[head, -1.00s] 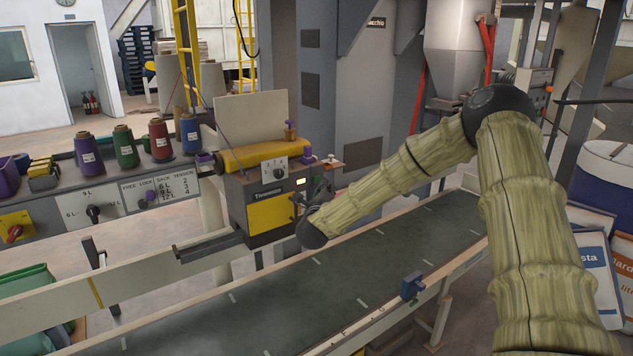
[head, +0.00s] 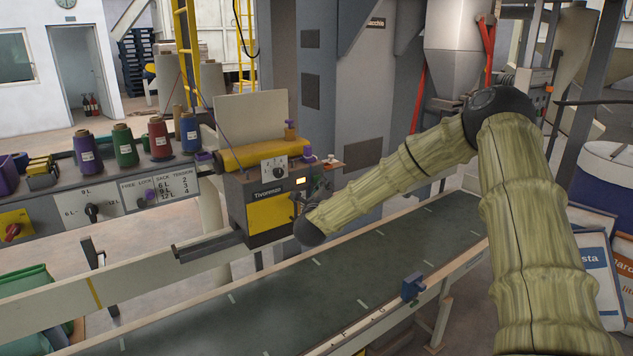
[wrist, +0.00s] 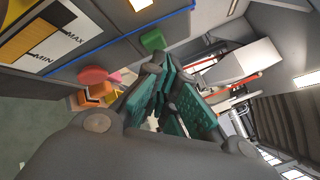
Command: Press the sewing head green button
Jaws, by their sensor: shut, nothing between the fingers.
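The sewing head (head: 268,212) is a grey box with a yellow front panel and a dial, standing at the conveyor's far side in the head view. In the wrist view a green button (wrist: 152,40) sticks out from its grey face (wrist: 125,47). My gripper (wrist: 162,72) has teal finger pads and is shut and empty. Its fingertips are just below the green button in the picture; I cannot tell whether they touch it. In the head view my gripper (head: 300,200) is mostly hidden behind my arm, at the sewing head's right side.
A red knob (wrist: 92,75) and orange and yellow parts (wrist: 97,94) sit left of my fingers in the wrist view. The conveyor belt (head: 370,262) runs below my arm, with a small blue device (head: 411,286) on its near rail. Thread cones (head: 125,146) stand left.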

